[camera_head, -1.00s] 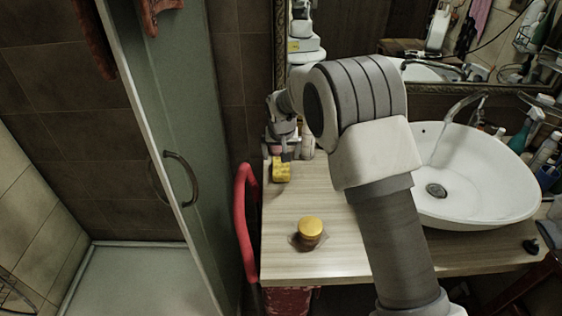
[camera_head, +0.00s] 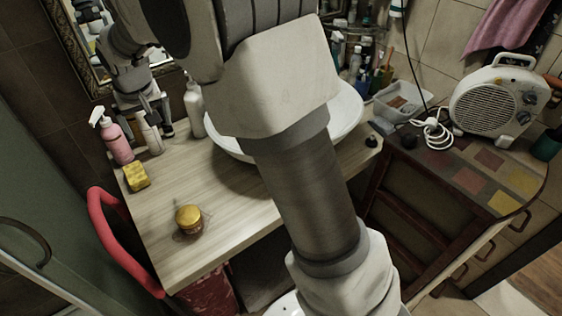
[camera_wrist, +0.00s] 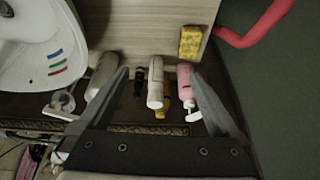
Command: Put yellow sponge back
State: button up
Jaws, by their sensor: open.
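The yellow sponge (camera_head: 136,177) rests on the wooden counter (camera_head: 220,190) near its left edge, in front of a pink pump bottle. In the wrist view the sponge (camera_wrist: 190,41) lies near the counter edge, beyond the fingertips and apart from them. My gripper (camera_head: 150,118) is raised over the back left of the counter, behind the sponge. In the wrist view my gripper (camera_wrist: 162,95) is open with nothing held between its fingers; bottles show in the gap below.
The pink bottle (camera_head: 117,140) and white bottles (camera_head: 194,108) stand at the back. A gold-lidded jar (camera_head: 188,219) sits at the front. The sink (camera_head: 345,110) is to the right, a red rail (camera_head: 115,240) to the left. A fan heater (camera_head: 493,100) stands far right.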

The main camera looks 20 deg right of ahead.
jog(key=s+d+r+m, duration=0.1)
jog(key=s+d+r, duration=0.9)
jog(key=s+d, duration=0.45)
jog(key=s+d+f, duration=0.1)
jog(key=s+d, duration=0.2)
jog(key=s, duration=0.5)
jog(key=s+d+m+t+h, duration=0.1)
jog(key=s+d, duration=0.1)
jog(key=s, duration=0.6)
jog(key=shift+s+d+f, duration=0.15)
jog(key=shift+d+f, duration=0.25)
